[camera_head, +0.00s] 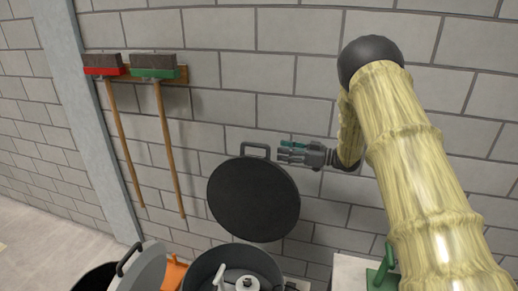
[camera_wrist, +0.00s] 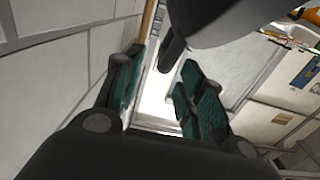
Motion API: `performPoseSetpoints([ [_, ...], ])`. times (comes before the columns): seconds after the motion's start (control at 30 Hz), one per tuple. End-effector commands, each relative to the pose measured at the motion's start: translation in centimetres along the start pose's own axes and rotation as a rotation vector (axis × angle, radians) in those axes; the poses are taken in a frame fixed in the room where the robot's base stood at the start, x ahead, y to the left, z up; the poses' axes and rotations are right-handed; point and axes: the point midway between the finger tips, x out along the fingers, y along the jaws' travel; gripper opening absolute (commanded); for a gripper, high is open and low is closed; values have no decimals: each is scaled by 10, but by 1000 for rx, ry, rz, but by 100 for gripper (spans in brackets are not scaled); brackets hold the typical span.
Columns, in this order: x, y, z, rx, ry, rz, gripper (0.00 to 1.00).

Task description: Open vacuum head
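The vacuum head (camera_head: 253,200) is a round black lid with a looped handle (camera_head: 255,146) at its top. It stands steeply raised above the open black drum (camera_head: 205,268), and a pale fitting shows inside the drum. My gripper (camera_head: 283,152) is just right of the handle, fingers pointing left. In the wrist view my gripper (camera_wrist: 162,65) has its green-padded fingers apart. The dark underside or edge of the lid (camera_wrist: 240,22) fills the top, and a dark bar (camera_wrist: 172,50), likely the handle, lies near the fingertips. I cannot tell whether they touch.
A block wall (camera_head: 330,75) stands close behind. A red-headed broom (camera_head: 104,68) and a green-headed broom (camera_head: 154,68) hang on it at left. A grey lid with a handle (camera_head: 140,268) is at lower left, and a green item (camera_head: 381,272) is at lower right.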

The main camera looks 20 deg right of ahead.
Motion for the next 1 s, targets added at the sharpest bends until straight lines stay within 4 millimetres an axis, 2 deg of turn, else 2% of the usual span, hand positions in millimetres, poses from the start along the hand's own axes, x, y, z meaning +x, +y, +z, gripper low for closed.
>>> performPoseSetpoints([
  [0.17,27,-4,-9,-5,2,-5,39],
  [0.5,83,0,-4,0,1,-6,39],
  [0.8,101,1,-2,-1,0,-2,39],
  [1.0,102,1,-2,-1,1,-1,39],
])
